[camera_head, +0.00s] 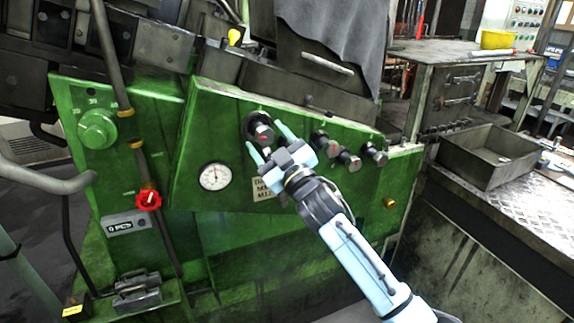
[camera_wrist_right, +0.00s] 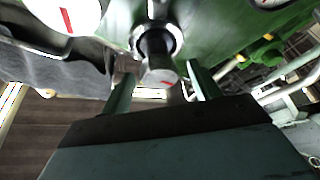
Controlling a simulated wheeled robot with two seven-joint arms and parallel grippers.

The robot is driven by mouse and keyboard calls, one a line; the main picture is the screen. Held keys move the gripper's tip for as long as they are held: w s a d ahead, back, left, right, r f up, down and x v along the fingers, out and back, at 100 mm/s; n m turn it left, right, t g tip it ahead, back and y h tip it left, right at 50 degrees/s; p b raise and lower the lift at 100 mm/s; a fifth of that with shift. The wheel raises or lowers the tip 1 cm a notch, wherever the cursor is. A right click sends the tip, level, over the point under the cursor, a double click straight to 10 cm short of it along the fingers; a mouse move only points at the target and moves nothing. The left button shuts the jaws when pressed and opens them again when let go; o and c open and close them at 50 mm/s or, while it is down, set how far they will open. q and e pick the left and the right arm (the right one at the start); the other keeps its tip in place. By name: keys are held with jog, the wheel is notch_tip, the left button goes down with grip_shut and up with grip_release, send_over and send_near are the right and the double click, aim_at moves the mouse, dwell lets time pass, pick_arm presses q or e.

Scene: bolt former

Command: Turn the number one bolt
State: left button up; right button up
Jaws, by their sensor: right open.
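Several black knob-like bolts stick out of the green machine panel in the head view. I cannot read which is number one. The large leftmost bolt (camera_head: 262,131) has a red mark on its end. My right gripper (camera_head: 264,134) is open, with one fingertip on each side of this bolt. In the right wrist view the bolt's grey end (camera_wrist_right: 160,76) with a red line shows between the two open fingers (camera_wrist_right: 163,85), and the jaws are not closed on it. Smaller bolts (camera_head: 348,160) sit to the right. My left gripper is not in view.
A metal tray (camera_head: 485,160) sits on the bench at right. A grey cloth (camera_head: 340,35) hangs above the panel.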

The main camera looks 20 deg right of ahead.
jog(key=b+v, duration=0.2)
jog(key=v, duration=0.9)
jog(key=shift+s+f, duration=0.1)
jog(key=shift+f, duration=0.05)
